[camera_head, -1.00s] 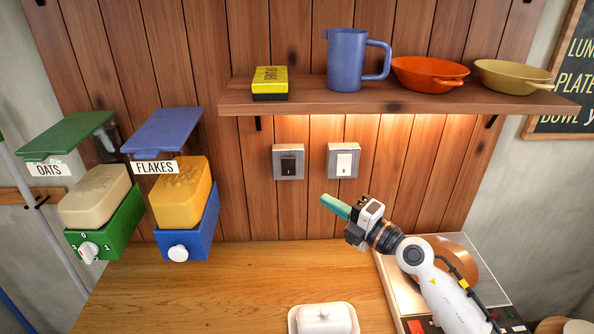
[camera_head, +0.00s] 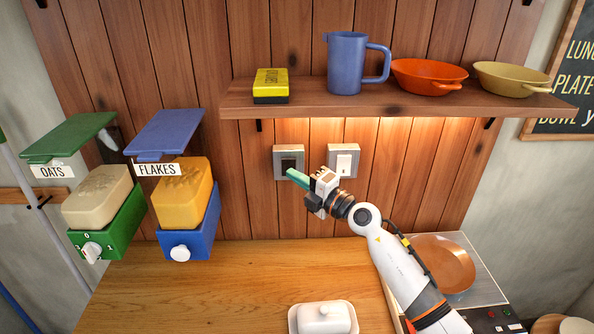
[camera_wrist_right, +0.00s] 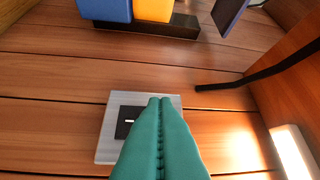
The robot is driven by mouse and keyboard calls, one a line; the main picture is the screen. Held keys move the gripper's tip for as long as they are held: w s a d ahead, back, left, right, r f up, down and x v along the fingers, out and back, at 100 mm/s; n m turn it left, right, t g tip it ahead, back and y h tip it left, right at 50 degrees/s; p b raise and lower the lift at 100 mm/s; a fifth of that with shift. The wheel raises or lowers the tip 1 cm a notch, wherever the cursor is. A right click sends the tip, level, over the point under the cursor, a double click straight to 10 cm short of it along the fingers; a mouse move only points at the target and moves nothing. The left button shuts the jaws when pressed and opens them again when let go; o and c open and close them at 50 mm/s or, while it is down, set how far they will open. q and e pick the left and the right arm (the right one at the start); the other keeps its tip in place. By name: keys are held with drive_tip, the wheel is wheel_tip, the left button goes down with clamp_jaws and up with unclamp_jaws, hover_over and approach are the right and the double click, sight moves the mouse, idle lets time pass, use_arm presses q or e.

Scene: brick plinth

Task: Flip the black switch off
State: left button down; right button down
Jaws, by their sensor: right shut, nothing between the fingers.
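The black switch (camera_head: 289,161) sits in a grey plate on the wooden wall under the shelf. In the right wrist view the black switch (camera_wrist_right: 125,122) shows a small white mark, and its lower and right parts are hidden behind my fingers. My right gripper (camera_head: 291,174) is shut and empty, its green fingers pointing at the lower part of the black switch. In the right wrist view the right gripper's fingertips (camera_wrist_right: 160,101) overlap the switch plate; I cannot tell whether they touch it. My left gripper is not in view.
A white switch (camera_head: 344,164) is just right of my gripper. The shelf (camera_head: 390,103) above carries a yellow box, blue jug and two pans. Oats and flakes dispensers (camera_head: 184,225) stand at left. A white butter dish (camera_head: 323,318) is on the counter below.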

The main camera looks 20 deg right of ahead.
sight(289, 167)
drive_tip(key=shift+w+d+r, duration=0.1)
drive_tip(key=shift+w+d, duration=0.1)
drive_tip(key=shift+w, duration=0.35)
drive_tip(key=shift+w+d, duration=0.2)
drive_tip(key=shift+w, duration=0.35)
drive_tip(key=shift+w+r, duration=0.1)
drive_tip(key=shift+r, duration=0.15)
drive_tip(key=shift+w+d, duration=0.1)
drive_tip(key=shift+f, duration=0.1)
